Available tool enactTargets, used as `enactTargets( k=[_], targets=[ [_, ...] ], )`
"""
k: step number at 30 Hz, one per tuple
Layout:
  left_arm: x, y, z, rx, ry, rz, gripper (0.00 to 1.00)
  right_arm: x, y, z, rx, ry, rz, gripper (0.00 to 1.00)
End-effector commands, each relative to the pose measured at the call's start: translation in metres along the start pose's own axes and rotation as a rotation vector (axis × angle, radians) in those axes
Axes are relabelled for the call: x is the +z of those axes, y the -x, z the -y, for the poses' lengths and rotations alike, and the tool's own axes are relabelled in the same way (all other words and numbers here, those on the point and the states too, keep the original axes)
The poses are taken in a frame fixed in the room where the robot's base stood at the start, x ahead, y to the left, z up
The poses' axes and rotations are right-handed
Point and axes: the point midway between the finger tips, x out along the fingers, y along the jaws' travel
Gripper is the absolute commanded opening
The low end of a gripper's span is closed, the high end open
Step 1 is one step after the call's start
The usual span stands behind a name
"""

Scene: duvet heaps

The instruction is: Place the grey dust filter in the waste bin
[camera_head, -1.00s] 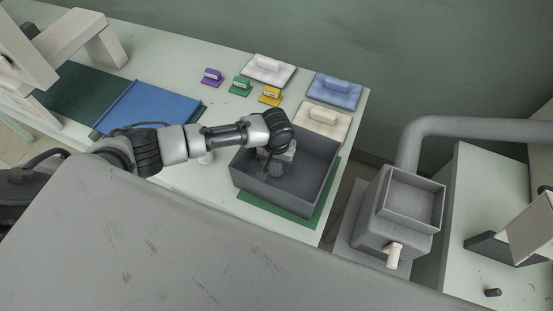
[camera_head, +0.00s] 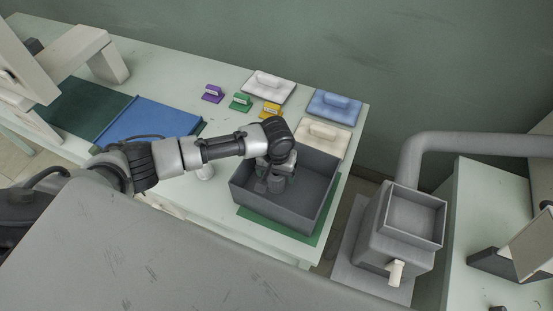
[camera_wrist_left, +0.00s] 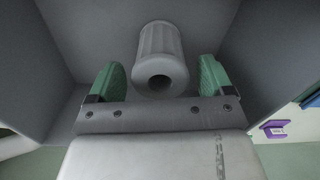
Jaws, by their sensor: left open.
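The grey dust filter, a ribbed cylinder with a dark round hole in its near end, shows in the left wrist view (camera_wrist_left: 160,60). It lies between and a little beyond the two green finger pads of my left gripper (camera_wrist_left: 159,80), with gaps on both sides. My left gripper (camera_head: 274,179) is open and points down into a dark grey open-topped box (camera_head: 294,217) in the head view. The filter is hard to tell from the gripper there. No label shows whether this box is the waste bin. My right gripper is not in view.
The box stands on a green mat (camera_head: 272,228) at the table's right end. Right of it, a grey open-topped unit (camera_head: 412,220) has a thick pipe and a pale handle. Small coloured blocks and flat lidded pads lie behind the box, with a blue mat (camera_head: 150,120) at left.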

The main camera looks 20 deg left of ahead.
Motion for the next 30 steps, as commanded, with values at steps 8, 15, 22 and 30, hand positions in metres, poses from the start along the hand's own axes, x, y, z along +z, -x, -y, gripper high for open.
enactTargets(
  k=[8, 15, 22, 30],
  targets=[
    [-0.001, 0.06, -0.001, 0.003, 0.0, -0.003, 0.81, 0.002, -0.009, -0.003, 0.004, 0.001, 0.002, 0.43],
    [-0.001, 0.089, 0.0, 0.001, 0.0, -0.001, 0.81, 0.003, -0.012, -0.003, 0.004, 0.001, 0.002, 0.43],
    [0.0, 0.093, 0.0, 0.001, 0.001, 0.001, 0.81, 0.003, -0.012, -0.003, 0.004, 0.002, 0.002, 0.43],
    [0.0, 0.093, 0.0, 0.0, 0.001, 0.001, 0.81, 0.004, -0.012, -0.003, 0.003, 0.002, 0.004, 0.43]
  ],
)
